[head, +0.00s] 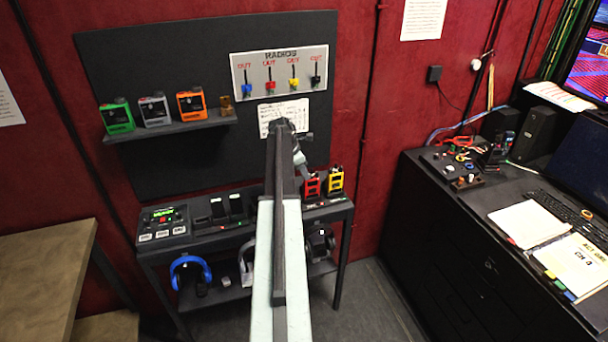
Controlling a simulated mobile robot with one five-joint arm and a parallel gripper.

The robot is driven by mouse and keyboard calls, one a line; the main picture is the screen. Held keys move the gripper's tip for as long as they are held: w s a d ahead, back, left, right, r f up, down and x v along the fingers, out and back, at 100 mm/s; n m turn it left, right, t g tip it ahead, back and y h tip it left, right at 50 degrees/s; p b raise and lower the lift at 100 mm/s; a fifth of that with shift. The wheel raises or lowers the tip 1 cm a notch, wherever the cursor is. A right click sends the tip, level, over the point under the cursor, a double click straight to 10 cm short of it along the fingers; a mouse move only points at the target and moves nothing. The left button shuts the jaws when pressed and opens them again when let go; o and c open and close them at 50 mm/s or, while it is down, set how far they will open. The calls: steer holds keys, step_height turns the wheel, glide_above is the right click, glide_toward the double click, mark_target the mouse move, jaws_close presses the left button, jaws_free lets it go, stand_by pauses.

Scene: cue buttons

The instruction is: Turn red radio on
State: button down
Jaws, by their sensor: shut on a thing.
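The red radio (312,188) stands upright on the right part of the black table below the wall board, just left of the yellow radio (336,181). My gripper (305,171) reaches down at the upper left of the red radio and is shut on it, near its top. The fingertips are small and partly hidden by my arm, so the exact spot held is unclear. Whether any light on the red radio is lit cannot be told.
The black table (344,212) also holds a control box (165,222) and dark chargers. A black desk (440,215) stands at right, with clear floor between.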

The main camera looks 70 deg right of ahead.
steer(key=shift+w+d+m+g+y, duration=0.15)
steer(key=shift+m+g+y, duration=0.25)
steer(key=shift+m, duration=1.1)
steer(key=shift+d+m+g+y, duration=0.15)
steer(key=shift+m+y, duration=0.45)
steer(key=shift+m, duration=0.9)
steer(key=c, duration=1.4)
jaws_free()
steer(key=p+v, duration=0.7)
steer(key=shift+w+r, duration=0.15)
steer(key=shift+r, duration=0.2)
